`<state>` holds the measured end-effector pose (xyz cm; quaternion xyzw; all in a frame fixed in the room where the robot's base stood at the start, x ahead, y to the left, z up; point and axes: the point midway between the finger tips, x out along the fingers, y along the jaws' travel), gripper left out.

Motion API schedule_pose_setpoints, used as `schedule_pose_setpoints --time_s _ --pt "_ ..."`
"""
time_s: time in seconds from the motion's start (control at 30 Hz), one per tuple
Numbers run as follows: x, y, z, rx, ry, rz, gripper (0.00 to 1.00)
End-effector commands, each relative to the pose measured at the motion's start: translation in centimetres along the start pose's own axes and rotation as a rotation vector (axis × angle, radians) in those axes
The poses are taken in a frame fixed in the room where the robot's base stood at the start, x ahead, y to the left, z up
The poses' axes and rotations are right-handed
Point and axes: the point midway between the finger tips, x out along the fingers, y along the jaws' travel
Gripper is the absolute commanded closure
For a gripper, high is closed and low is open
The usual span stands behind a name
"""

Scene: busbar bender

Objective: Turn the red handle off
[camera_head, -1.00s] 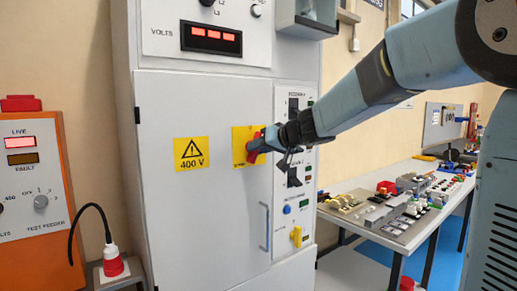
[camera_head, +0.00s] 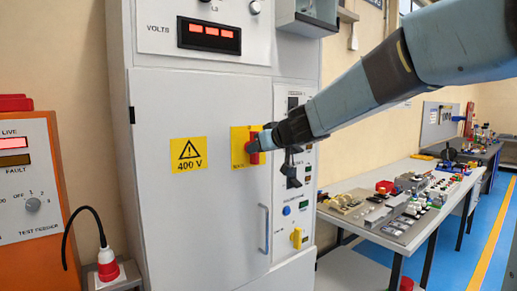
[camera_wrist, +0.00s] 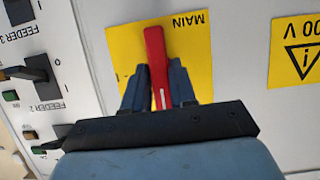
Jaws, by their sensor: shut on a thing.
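The red handle (camera_wrist: 157,62) sits on a yellow plate (camera_wrist: 191,35) marked MAIN, on the grey cabinet door. In the wrist view my gripper (camera_wrist: 158,85) has one dark finger on each side of the handle, shut on it. In the head view the red handle (camera_head: 254,150) stands about upright on its yellow plate (camera_head: 237,134). My gripper (camera_head: 262,142) reaches it from the right and hides part of the plate.
A 400 V warning sign (camera_head: 188,154) is left of the handle. Feeder switches (camera_wrist: 40,75) sit on a side panel close by. A door pull (camera_head: 265,228) is below. A table (camera_head: 350,215) with parts stands at right; an orange test feeder (camera_head: 25,262) is at left.

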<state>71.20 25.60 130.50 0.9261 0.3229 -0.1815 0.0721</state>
Motion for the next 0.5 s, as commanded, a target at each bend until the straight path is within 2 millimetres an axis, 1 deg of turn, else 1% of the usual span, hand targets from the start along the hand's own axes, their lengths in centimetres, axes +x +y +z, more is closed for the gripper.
schedule_pose_setpoints --time_s 0.03,0.2,0.23,0.4,0.43,0.5 --pt "0.14 -0.33 -0.05 -0.001 0.0 -0.007 1.0" --pt "0.13 -0.36 -0.09 -0.001 0.001 -0.007 1.0" --pt "0.13 -0.36 -0.1 -0.001 0.001 -0.007 0.71" --pt "0.13 -0.34 -0.12 -0.001 0.001 -0.007 0.55" --pt "0.12 -0.31 -0.12 0.0 0.001 -0.006 0.53" --pt "0.11 -0.24 -0.14 0.0 0.001 -0.004 0.53"
